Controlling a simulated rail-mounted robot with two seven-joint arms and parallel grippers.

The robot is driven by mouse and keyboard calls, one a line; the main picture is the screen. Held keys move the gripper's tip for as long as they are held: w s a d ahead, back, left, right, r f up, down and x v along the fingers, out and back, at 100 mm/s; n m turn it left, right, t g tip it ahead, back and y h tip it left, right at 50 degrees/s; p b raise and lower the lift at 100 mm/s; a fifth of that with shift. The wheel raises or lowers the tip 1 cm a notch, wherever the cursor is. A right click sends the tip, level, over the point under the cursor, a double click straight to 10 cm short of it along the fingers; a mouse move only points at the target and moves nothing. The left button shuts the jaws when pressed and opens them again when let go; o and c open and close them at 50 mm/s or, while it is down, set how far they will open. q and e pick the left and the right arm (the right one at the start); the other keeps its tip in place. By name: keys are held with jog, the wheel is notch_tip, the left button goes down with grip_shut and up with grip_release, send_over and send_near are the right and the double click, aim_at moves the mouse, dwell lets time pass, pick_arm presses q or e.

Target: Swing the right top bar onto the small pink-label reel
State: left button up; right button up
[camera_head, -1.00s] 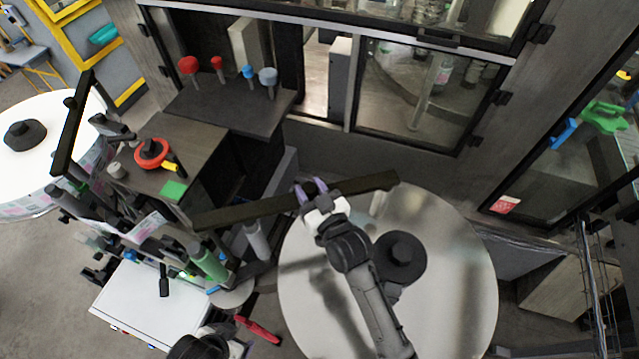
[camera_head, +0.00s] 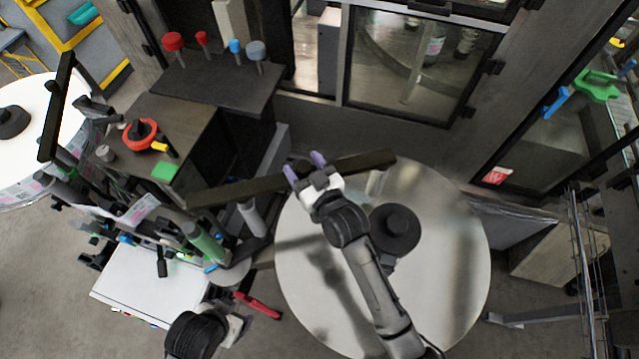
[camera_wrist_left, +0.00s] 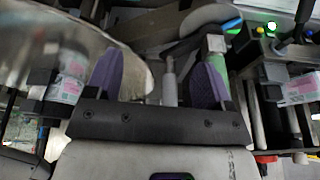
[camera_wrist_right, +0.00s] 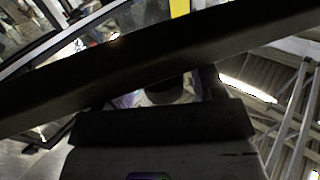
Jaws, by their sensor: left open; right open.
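The right top bar (camera_head: 235,193) is a long dark beam above the left edge of the large silver disc (camera_head: 450,265), clear of its black hub (camera_head: 396,231). My right gripper (camera_head: 305,166) is open, its purple fingertips overlapping the bar's middle. In the right wrist view the bar (camera_wrist_right: 215,50) crosses close in front and hides the fingers; I cannot tell whether they touch it. My left gripper (camera_wrist_left: 165,75) is open, its purple fingers beside a grey roller; its arm enters the head view at bottom left. I cannot make out a small pink-label reel with certainty.
A large white reel (camera_head: 35,95) with pink labels stands at far left under another dark bar (camera_head: 57,105). A dark cabinet (camera_head: 165,125) holds a red ring (camera_head: 139,133). A white box (camera_head: 150,290) and green roller (camera_head: 203,242) lie left of the disc.

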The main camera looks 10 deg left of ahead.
jog(key=b+v, duration=0.3)
jog(key=v, duration=1)
jog(key=shift+s, duration=0.1)
